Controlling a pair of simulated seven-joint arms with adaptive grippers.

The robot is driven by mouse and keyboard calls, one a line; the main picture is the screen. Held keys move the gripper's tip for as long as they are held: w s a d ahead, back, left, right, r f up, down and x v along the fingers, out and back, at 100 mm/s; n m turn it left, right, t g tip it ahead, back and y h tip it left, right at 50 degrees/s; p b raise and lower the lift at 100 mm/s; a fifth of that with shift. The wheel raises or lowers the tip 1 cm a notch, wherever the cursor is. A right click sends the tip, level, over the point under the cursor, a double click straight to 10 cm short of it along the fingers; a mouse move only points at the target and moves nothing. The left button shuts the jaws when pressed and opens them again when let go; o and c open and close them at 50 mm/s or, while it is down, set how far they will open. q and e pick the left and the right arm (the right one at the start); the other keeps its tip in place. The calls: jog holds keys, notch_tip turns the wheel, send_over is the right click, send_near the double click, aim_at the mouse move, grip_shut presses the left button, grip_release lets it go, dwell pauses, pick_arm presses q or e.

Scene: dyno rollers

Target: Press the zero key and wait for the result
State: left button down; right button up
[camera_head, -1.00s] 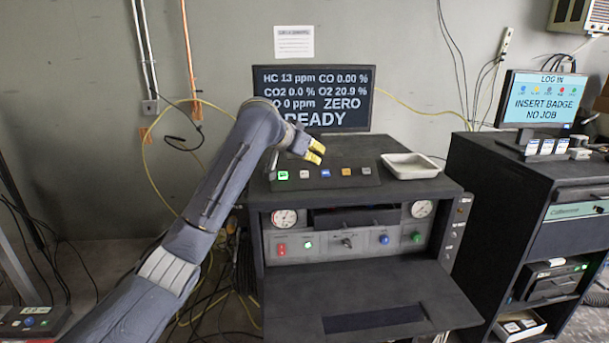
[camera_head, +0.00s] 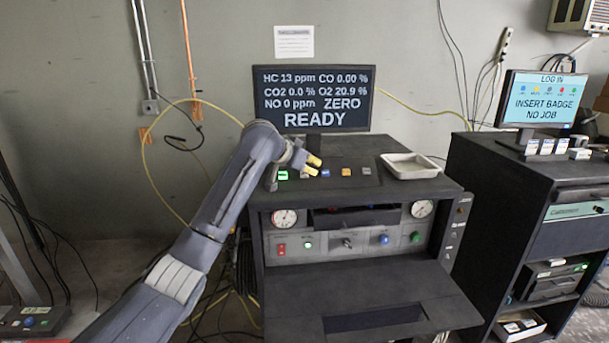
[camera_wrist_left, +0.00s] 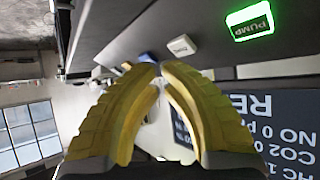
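The dark display (camera_head: 314,98) on the analyzer reads HC 13 ppm, CO 0.00 %, CO2 0.0 %, O2 20.9 %, NO 0 ppm, ZERO and READY. Below it is a row of keys: a lit green key (camera_head: 282,175), a white key, a blue key (camera_head: 326,173), a yellow key (camera_head: 346,172) and a grey key (camera_head: 366,170). In the left wrist view the green key (camera_wrist_left: 250,22) reads PUMP; the white key's label (camera_wrist_left: 182,46) is too small to read. My left gripper (camera_head: 313,165) is shut and empty, low over the white and blue keys; contact cannot be told. My right gripper is out of view.
A white tray (camera_head: 410,166) sits right of the keys. The analyzer's front has gauges and more buttons, with a dark shelf (camera_head: 370,295) below. A second cabinet (camera_head: 510,190) with a LOG IN screen (camera_head: 541,98) stands to the right. A yellow cable runs along the wall.

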pick_arm(q)
jog(key=shift+w+f, duration=0.55)
jog(key=shift+f, duration=0.1)
dwell(2.4)
jog(key=shift+r, duration=0.1)
jog(key=shift+s+r, duration=0.55)
dwell(0.5)
jog(key=shift+s+d+r, duration=0.2)
jog(key=shift+s+r, duration=1.4)
jog(key=shift+r, duration=0.3)
